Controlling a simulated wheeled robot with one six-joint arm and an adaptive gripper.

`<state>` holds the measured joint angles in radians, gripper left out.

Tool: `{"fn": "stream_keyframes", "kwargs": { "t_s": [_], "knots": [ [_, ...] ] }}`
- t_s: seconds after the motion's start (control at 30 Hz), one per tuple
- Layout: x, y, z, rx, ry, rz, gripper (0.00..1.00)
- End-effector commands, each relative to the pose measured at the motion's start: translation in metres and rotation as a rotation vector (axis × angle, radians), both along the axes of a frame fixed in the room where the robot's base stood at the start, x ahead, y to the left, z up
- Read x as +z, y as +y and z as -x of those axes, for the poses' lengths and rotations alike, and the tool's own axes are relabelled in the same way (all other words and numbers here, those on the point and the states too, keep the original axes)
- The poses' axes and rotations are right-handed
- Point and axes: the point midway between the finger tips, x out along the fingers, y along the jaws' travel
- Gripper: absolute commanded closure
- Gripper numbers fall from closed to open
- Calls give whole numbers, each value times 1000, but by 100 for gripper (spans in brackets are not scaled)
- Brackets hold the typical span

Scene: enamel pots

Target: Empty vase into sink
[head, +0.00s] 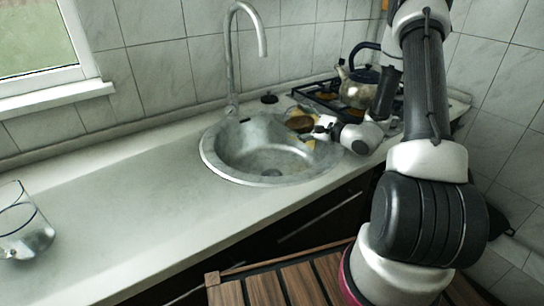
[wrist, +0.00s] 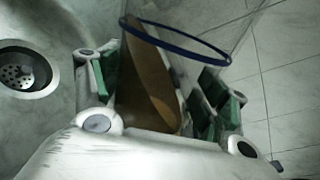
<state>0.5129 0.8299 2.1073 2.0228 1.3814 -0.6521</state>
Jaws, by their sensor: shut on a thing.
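The round metal sink (head: 212,160) is set into the counter under a tall tap. My gripper (head: 322,128) is low over the sink's right edge. In the wrist view its green-padded fingers are shut on a clear vessel with a blue rim (wrist: 180,38), which appears tilted. A brown shape (wrist: 150,85) shows between the fingers; I cannot tell whether it is inside the vessel or behind it. The sink's drain (wrist: 20,74) is at the left of the wrist view. In the head view the held vessel is hard to make out.
A clear glass vessel (head: 24,232) stands on the counter at the far left. The tap (head: 232,60) rises behind the sink. A kettle (head: 358,85) is on the stove at the back right.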

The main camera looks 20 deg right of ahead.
Motion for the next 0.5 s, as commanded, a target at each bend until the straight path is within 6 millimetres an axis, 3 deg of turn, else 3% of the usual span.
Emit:
{"fn": "stream_keyframes", "kwargs": {
  "t_s": [0.5],
  "knots": [
    [2, -3, -2, -1, -35, 60, 71]
  ]
}}
